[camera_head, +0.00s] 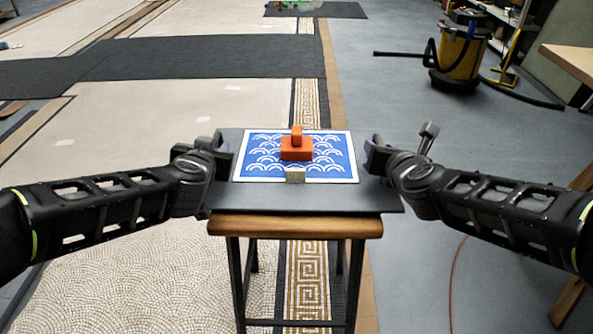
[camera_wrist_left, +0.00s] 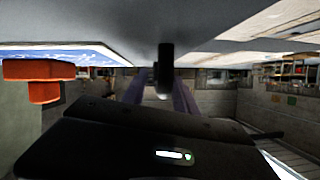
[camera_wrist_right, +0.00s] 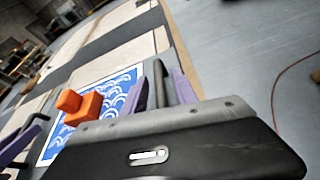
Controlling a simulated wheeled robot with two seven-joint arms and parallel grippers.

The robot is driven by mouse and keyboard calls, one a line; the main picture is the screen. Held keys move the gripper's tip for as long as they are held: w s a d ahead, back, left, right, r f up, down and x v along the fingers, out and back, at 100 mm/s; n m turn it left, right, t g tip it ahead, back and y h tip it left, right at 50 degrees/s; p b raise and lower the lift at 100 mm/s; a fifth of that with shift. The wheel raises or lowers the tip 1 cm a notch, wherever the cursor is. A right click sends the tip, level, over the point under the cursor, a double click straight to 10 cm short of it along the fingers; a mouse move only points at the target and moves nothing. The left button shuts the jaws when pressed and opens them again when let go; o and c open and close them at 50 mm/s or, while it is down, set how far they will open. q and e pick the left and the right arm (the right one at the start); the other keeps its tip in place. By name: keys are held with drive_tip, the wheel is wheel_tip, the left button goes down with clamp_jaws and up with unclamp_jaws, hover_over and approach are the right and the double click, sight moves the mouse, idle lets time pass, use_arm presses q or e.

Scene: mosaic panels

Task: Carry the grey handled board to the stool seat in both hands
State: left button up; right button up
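The grey board (camera_head: 310,198) lies flat over the wooden stool seat (camera_head: 300,226), overhanging it at the right. Whether it rests fully on the seat is hard to tell. On it lie a blue and white patterned panel (camera_head: 257,167), an orange handled block (camera_head: 297,152) and a small beige block (camera_head: 295,175). My left gripper (camera_head: 222,150) is at the board's left edge; in its wrist view the dark handle (camera_wrist_left: 165,68) stands between spread fingers. My right gripper (camera_head: 374,156) is at the right edge; its wrist view shows the other handle (camera_wrist_right: 160,82) between spread fingers, with gaps.
A yellow and black vacuum cleaner (camera_head: 459,52) with a hose stands at the back right. A wooden table (camera_head: 570,62) edges in at the right. Mosaic floor panels with a dark strip (camera_head: 190,62) lie behind and left. Grey floor at the right is mostly clear, with a thin red cable.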

use_arm(q)
drive_tip(key=v, duration=1.2)
use_arm(e)
drive_tip(key=shift+s, duration=0.1)
drive_tip(key=v, duration=1.2)
idle(0.3)
